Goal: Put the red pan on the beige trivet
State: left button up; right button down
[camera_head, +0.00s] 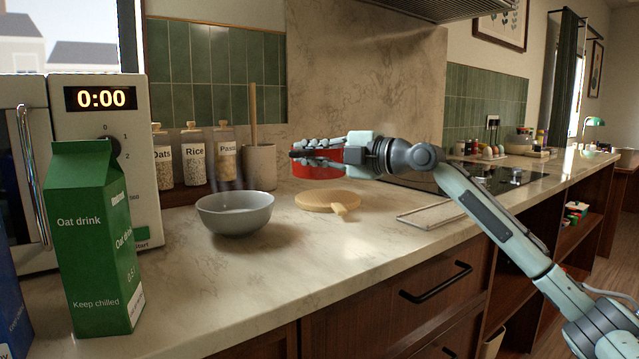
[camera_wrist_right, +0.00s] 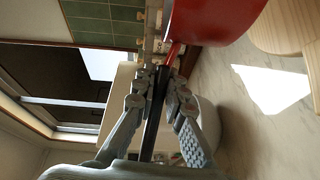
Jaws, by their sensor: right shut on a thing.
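The red pan (camera_head: 316,171) is held in the air above the counter, partly hidden behind my right gripper. My right gripper (camera_head: 308,152) is shut on its dark handle. In the right wrist view the gripper (camera_wrist_right: 163,82) has both fingers around the handle (camera_wrist_right: 153,125), and the red pan body (camera_wrist_right: 215,18) is beyond the fingertips. The beige trivet (camera_head: 318,200), round with a short handle, lies flat on the counter below the pan in the head view. It also shows in the right wrist view (camera_wrist_right: 285,28), apart from the pan. My left gripper is not in view.
A grey bowl (camera_head: 235,213) stands left of the trivet. A utensil crock (camera_head: 260,168) and several labelled jars (camera_head: 194,155) stand behind. A green oat drink carton (camera_head: 95,240) is at the left front. A flat rectangular rack (camera_head: 432,214) lies right of the trivet.

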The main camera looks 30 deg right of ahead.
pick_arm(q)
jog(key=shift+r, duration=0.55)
pick_arm(e)
jog(key=shift+s+d+f, duration=0.1)
jog(key=shift+d+f, duration=0.3)
jog(key=shift+f, duration=0.45)
jog(key=shift+w+d+f, duration=0.1)
jog(key=shift+d+f, duration=0.35)
jog(key=shift+f, duration=0.35)
jog(key=shift+s+d+f, duration=0.1)
jog(key=shift+d+f, duration=0.3)
jog(key=shift+f, duration=0.45)
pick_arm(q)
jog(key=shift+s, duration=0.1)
pick_arm(e)
jog(key=shift+f, duration=0.1)
jog(key=c, duration=2)
grip_release()
jog(key=shift+f+b, duration=0.2)
jog(key=shift+b, duration=0.1)
jog(key=shift+c, duration=0.2)
jog(key=shift+o, duration=2.3)
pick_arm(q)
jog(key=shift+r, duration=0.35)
pick_arm(e)
jog(key=shift+r, duration=0.15)
